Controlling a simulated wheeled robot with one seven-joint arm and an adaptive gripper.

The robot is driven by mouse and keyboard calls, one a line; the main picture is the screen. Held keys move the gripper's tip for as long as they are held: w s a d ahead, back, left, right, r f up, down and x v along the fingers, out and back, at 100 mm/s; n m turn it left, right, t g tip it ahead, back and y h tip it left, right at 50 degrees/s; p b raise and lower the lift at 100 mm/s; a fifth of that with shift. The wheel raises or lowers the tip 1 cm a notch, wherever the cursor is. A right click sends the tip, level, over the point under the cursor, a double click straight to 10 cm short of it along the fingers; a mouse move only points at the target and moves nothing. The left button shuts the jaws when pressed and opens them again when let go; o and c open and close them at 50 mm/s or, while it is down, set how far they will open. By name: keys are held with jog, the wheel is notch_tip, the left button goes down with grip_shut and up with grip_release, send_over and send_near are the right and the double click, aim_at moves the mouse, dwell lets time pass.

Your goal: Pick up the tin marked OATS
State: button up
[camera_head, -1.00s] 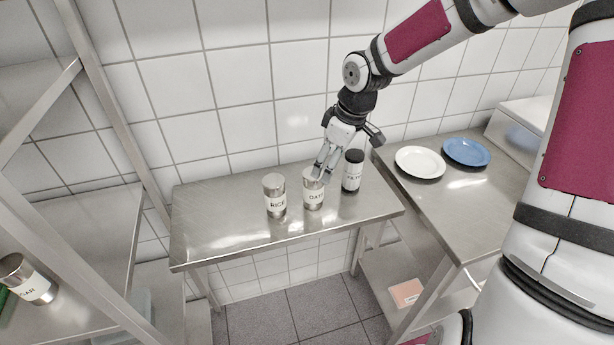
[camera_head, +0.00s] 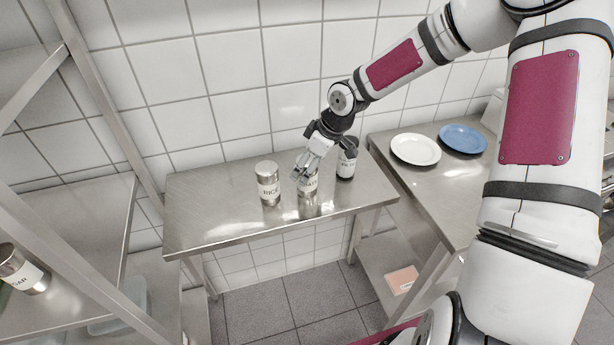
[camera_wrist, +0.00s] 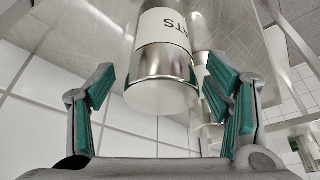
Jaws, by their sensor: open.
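The silver tin marked OATS (camera_head: 308,188) stands upright on the steel table (camera_head: 225,215), with its upper part partly hidden by my gripper (camera_head: 305,172). In the wrist view the tin (camera_wrist: 165,62) appears upside down, with only the letters "ATS" of its label showing. My gripper (camera_wrist: 163,85) is open, with one green-padded finger on each side of the tin's end. A clear gap shows at the left finger; the right finger looks closer, and I cannot tell if it touches.
A silver RICE tin (camera_head: 268,186) stands close on the left. A black-lidded tin (camera_head: 346,166) stands close on the right. A white plate (camera_head: 415,149) and blue plate (camera_head: 462,138) lie on the right counter. The table's left part is clear.

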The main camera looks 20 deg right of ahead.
aim_at(309, 191)
jog(key=x, duration=0.5)
jog(key=shift+s+d+f, duration=0.1)
jog(key=shift+s, duration=0.05)
jog(key=shift+c, duration=0.3)
jog(key=c, duration=1.5)
